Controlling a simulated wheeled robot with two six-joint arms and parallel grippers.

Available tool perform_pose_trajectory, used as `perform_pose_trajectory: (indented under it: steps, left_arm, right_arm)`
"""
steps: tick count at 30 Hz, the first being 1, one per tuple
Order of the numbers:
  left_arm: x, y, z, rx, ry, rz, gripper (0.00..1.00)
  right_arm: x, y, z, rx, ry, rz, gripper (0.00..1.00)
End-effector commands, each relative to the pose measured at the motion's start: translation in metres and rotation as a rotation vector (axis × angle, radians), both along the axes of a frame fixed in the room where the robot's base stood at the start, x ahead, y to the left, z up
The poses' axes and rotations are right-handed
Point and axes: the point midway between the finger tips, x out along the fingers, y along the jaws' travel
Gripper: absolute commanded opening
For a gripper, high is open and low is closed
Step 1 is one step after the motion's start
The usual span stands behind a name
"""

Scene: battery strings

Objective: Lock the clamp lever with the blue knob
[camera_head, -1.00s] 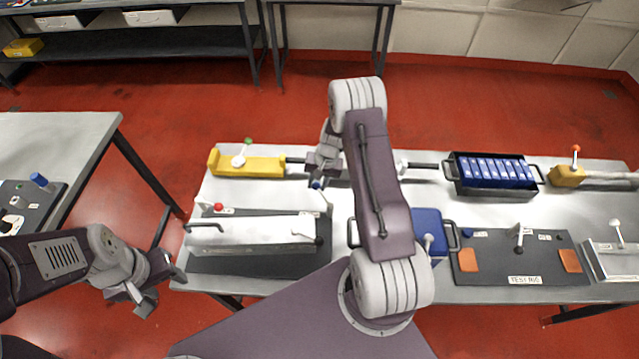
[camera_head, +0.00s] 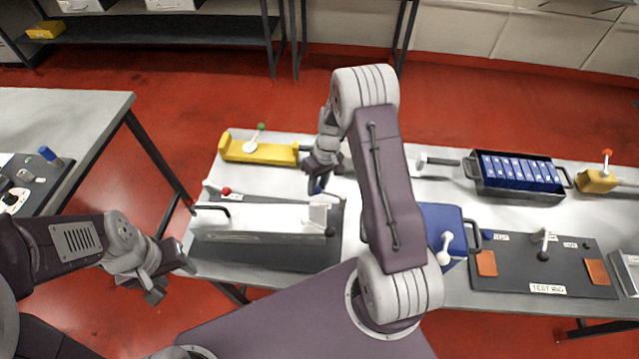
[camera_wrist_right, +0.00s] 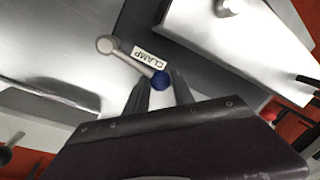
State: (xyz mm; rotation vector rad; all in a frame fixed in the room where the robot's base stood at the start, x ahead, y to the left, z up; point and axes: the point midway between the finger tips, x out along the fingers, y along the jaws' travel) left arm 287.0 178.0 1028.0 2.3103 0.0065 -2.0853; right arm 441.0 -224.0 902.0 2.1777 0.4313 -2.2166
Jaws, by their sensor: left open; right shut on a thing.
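The clamp lever (camera_wrist_right: 130,62) is a grey metal arm with a round pivot end, lying beside a CLAMP label (camera_wrist_right: 149,57) in the right wrist view. Its blue knob (camera_wrist_right: 160,80) sits between the fingertips of my right gripper (camera_wrist_right: 161,88), which is shut on it. In the head view my right gripper (camera_head: 318,186) points down at the back right corner of the dark fixture plate (camera_head: 265,256); the blue knob (camera_head: 316,190) barely shows there and the lever is mostly hidden. My left gripper (camera_head: 170,278) is open and empty, left of the table's front edge.
A long white block (camera_head: 265,219) with a black handle lies on the plate, with a red knob (camera_head: 226,191) behind it. A yellow fixture (camera_head: 260,153) stands behind. A blue box (camera_head: 440,222) and a test rig board (camera_head: 545,270) are to the right.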

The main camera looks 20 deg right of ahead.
Motion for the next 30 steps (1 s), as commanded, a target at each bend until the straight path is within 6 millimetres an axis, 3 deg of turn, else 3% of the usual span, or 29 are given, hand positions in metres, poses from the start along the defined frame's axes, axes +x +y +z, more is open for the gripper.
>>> perform_pose_trajectory:
  steps: [7, 24, 25, 27, 30]
  left_arm:
    - [0.0001, 0.0000, -0.0044, 0.000, 0.000, 0.000, 0.50]
    - [0.0000, 0.0000, -0.0050, 0.000, 0.000, 0.000, 0.50]
    - [0.0000, 0.0000, -0.0050, 0.000, 0.000, 0.000, 0.50]
    - [0.0000, 0.0000, -0.0050, 0.000, 0.000, 0.000, 0.50]
    - [0.0000, 0.0000, -0.0049, 0.000, 0.000, 0.000, 0.50]
  right_arm:
    - [-0.0110, 0.0056, -0.0030, 0.006, 0.017, 0.082, 0.00]
    - [-0.0131, 0.0065, -0.0027, 0.005, 0.018, 0.109, 0.00]
    - [-0.0132, 0.0065, -0.0027, 0.005, 0.018, 0.109, 0.32]
    - [-0.0126, 0.0064, -0.0025, 0.005, 0.016, 0.110, 0.51]
    - [-0.0113, 0.0060, -0.0019, 0.004, 0.012, 0.110, 0.51]
